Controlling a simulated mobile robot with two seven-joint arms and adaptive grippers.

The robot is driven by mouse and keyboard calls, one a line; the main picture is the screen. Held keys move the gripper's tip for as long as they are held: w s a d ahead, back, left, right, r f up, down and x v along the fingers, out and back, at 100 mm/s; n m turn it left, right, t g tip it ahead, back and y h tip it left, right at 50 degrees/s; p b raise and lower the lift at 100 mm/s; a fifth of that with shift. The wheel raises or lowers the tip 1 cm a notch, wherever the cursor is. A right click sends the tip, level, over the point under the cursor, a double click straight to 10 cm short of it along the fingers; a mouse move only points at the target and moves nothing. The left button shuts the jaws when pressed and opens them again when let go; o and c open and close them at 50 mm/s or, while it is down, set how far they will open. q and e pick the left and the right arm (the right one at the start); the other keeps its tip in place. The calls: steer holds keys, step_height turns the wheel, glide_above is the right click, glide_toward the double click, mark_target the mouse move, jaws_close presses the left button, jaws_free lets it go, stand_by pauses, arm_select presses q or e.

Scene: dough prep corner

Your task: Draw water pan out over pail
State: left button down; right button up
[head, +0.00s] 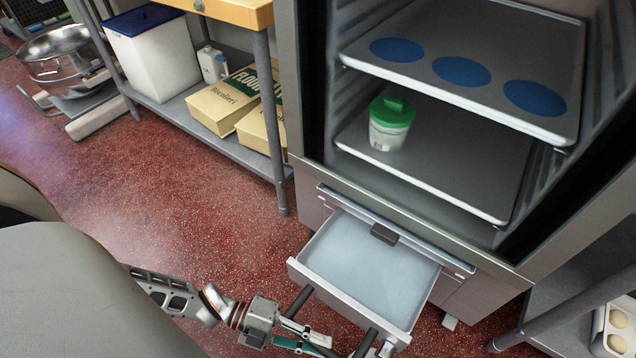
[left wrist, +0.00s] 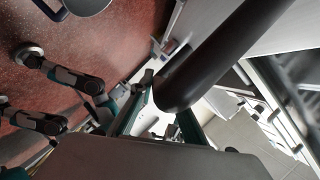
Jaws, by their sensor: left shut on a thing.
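The water pan (head: 415,295) is a shallow metal drawer with a pale bluish, water-like surface inside. It is drawn partly out below the open cabinet. My left gripper (head: 308,343) is at the pan's front, shut on its dark handle bar, whose end posts show on both sides. In the left wrist view the dark handle (left wrist: 225,50) runs across close to my left gripper (left wrist: 152,115). I cannot make out a pail in the head view. A grey rounded object (left wrist: 85,5) is cut off at the top of the left wrist view; I cannot tell what it is.
The cabinet holds a tray (head: 480,97) with blue discs above a tray (head: 440,175) bearing a green-lidded tub (head: 390,122). A shelf to the left holds a white bin (head: 152,55) and flour boxes (head: 225,100). A mixer bowl (head: 60,55) stands far left. Red floor left of the pan is clear.

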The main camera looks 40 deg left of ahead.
arm_select(q)
steer(key=c, duration=1.9)
jaws_free()
steer(key=shift+a, duration=0.1)
steer(key=v, duration=1.2)
steer(key=shift+s, duration=0.1)
steer(key=shift+r, duration=0.1)
